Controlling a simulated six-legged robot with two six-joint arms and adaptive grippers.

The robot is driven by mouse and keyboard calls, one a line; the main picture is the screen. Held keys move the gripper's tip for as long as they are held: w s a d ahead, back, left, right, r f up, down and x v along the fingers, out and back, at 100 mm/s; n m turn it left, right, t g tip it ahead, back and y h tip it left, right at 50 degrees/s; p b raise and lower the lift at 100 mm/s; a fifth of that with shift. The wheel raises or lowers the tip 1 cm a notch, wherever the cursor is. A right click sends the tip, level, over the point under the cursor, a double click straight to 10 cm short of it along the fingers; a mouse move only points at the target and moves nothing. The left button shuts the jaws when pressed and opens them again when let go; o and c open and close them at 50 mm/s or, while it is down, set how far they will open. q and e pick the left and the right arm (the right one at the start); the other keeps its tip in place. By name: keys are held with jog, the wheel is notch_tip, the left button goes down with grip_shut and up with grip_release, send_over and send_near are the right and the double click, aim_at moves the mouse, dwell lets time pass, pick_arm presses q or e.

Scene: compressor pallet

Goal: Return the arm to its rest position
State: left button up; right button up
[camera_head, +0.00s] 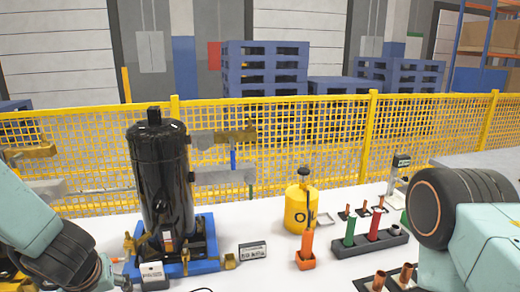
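My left arm comes in from the left edge, with pale green links and a dark wrist. The wrist end with the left gripper (112,277) is low at the lower left, near the left front of the blue pallet base (205,262). Its fingers are too small and partly cut off to read. My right arm shows at the right edge as a large dark joint and pale green links, and its gripper is outside the view. A black compressor (162,175) stands upright on the blue base, to the right of the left wrist.
A yellow oil can (300,210), an orange holder (306,258) and a dark rack (370,243) with green and red items stand on the white table (270,280). A yellow mesh fence (330,130) runs behind.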

pick_arm(q)
jog(key=s+d+f+m+g+h+b, duration=0.1)
jog(key=s+d+f, duration=0.3)
jog(key=s+f, duration=0.7)
jog(key=s+d+f+m+g+b, duration=0.1)
jog(key=s+d+f+m+g, duration=0.2)
jog(key=s+f, duration=0.8)
jog(key=s+d, duration=0.1)
jog(key=s, duration=0.4)
jog(key=shift+d+f+m+g+h+b, duration=0.25)
jog(key=shift+m+g+h+b, duration=0.05)
jog(key=shift+h+b, duration=0.1)
